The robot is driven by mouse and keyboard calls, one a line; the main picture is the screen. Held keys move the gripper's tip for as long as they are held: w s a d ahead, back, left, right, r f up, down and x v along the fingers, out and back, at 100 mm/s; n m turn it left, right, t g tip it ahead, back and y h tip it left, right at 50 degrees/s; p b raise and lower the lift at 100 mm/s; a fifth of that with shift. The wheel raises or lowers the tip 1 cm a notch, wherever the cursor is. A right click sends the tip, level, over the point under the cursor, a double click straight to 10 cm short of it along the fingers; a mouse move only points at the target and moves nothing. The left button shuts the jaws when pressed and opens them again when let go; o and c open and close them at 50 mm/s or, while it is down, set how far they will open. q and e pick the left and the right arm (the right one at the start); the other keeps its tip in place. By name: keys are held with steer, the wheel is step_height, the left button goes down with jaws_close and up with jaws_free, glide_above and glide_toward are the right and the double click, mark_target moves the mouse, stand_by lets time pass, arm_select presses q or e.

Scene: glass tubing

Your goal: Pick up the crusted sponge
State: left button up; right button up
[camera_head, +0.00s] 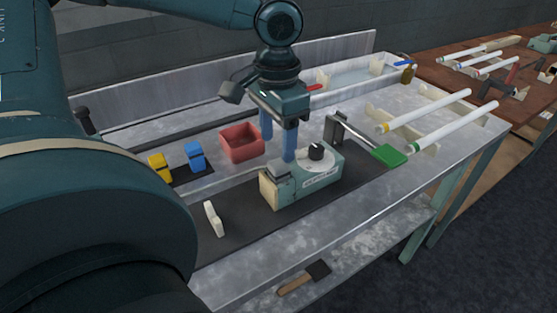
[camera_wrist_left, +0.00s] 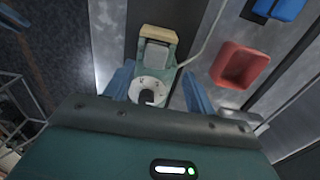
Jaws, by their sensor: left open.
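The teal dial unit (camera_head: 310,182) sits on the dark mat, with a black knob on its round dial. At its left end is a tan block (camera_head: 268,190), which also shows in the left wrist view (camera_wrist_left: 158,34). Beside the block is a grey square pad (camera_wrist_left: 157,53). I cannot tell for sure whether the tan block or the grey pad is the crusted sponge. My left gripper (camera_head: 278,143) is open and empty, its blue fingers pointing down above the unit. In the left wrist view, the fingers (camera_wrist_left: 159,88) are on either side of the dial. My right gripper is not in view.
A red open box (camera_head: 241,143) stands behind the unit. Yellow (camera_head: 159,167) and blue (camera_head: 195,157) blocks are left of it, and a white upright piece (camera_head: 213,219) is in front. A green-ended holder (camera_head: 389,156) and glass tubes (camera_head: 424,111) lie to the right.

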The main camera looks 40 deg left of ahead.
mark_target(278, 163)
arm_select(q)
steer(key=f, duration=0.4)
steer(key=shift+s+d+f+b, duration=0.15)
steer(key=shift+s+d+b, duration=0.1)
steer(key=shift+d+b, duration=0.15)
steer(key=shift+a+f, duration=0.1)
steer(key=shift+f, duration=0.45)
steer(key=shift+c, duration=0.4)
steer(key=c, duration=0.9)
steer(key=shift+r, duration=0.1)
steer(key=shift+c, duration=0.2)
